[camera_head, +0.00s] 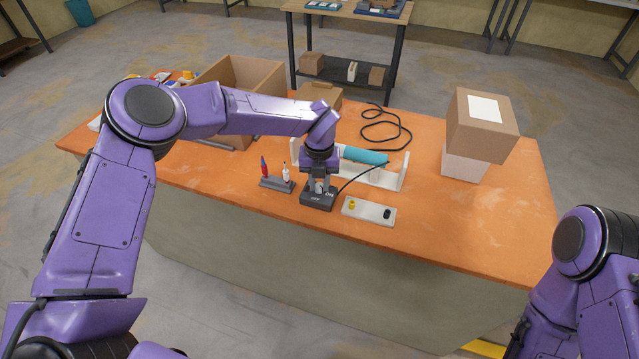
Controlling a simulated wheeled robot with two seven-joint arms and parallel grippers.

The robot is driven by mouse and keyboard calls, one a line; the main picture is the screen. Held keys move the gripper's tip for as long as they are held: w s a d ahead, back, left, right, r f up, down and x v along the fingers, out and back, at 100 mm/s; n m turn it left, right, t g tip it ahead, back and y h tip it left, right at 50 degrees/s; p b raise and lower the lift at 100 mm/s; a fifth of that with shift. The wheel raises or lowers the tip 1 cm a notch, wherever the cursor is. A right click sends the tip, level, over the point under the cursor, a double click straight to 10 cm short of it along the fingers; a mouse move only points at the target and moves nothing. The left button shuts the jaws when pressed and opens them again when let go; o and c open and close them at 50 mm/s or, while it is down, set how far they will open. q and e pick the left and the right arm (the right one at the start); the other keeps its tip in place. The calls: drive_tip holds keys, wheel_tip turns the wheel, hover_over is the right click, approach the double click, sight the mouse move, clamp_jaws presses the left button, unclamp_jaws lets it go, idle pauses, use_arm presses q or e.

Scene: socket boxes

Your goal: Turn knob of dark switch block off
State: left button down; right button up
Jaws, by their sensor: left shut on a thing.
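The dark switch block (317,202) sits on the orange table near its front edge, with "OFF" on its front and "ON" at its right. My left gripper (319,187) points straight down over the block and is shut on its knob, a small pale part mostly hidden between the fingers. I cannot tell which way the knob is turned. A dark cable runs from the block to the back right. My right arm shows at the lower right, but its gripper is out of view.
A white plate (369,211) with a yellow and a black part lies right of the block. A grey holder (277,184) with a red and a white item stands left. A white rack (393,177) with a teal cylinder (365,156) is behind. Stacked boxes (482,128) stand right.

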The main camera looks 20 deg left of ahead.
sight(319, 185)
use_arm(q)
drive_tip(key=m, duration=0.4)
drive_tip(key=shift+m, duration=0.3)
drive_tip(key=m, duration=0.6)
drive_tip(key=shift+m, duration=0.4)
drive_tip(key=c, duration=0.9)
unclamp_jaws()
wheel_tip(319, 185, up, 10)
drive_tip(key=shift+r+b, duration=0.25)
drive_tip(key=shift+b, duration=0.9)
